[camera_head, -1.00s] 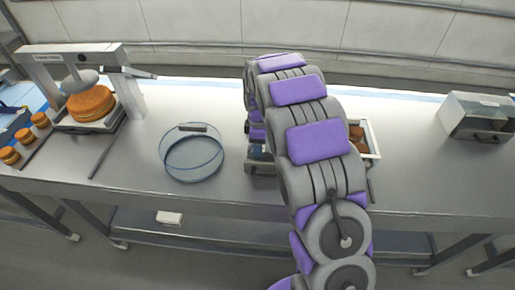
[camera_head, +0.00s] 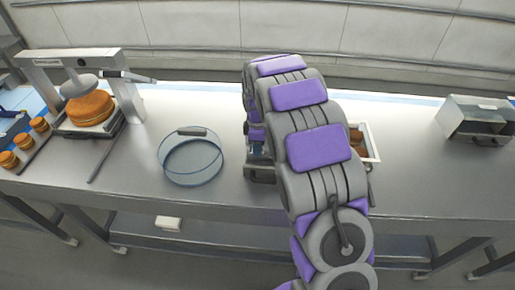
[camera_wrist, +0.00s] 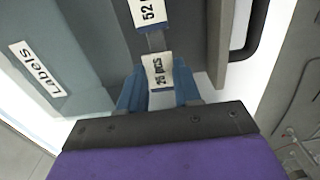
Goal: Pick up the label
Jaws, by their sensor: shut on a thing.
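In the wrist view, my gripper (camera_wrist: 159,86) has its blue fingers closed on a small white label printed "25 PCS" (camera_wrist: 158,70). The label stands between the fingertips, against or close to a grey dispenser (camera_wrist: 200,35). Another white label with "52" (camera_wrist: 150,11) sits just beyond it; a grey strip shows between the two.
A "Labels" sign (camera_wrist: 36,68) is left of the gripper. On the table (camera_head: 420,165) stand a round clear container (camera_head: 190,160), a press with a large patty (camera_head: 90,107), a white tray (camera_head: 372,140) behind my arm and a grey box (camera_head: 478,120). Free table lies right of the tray.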

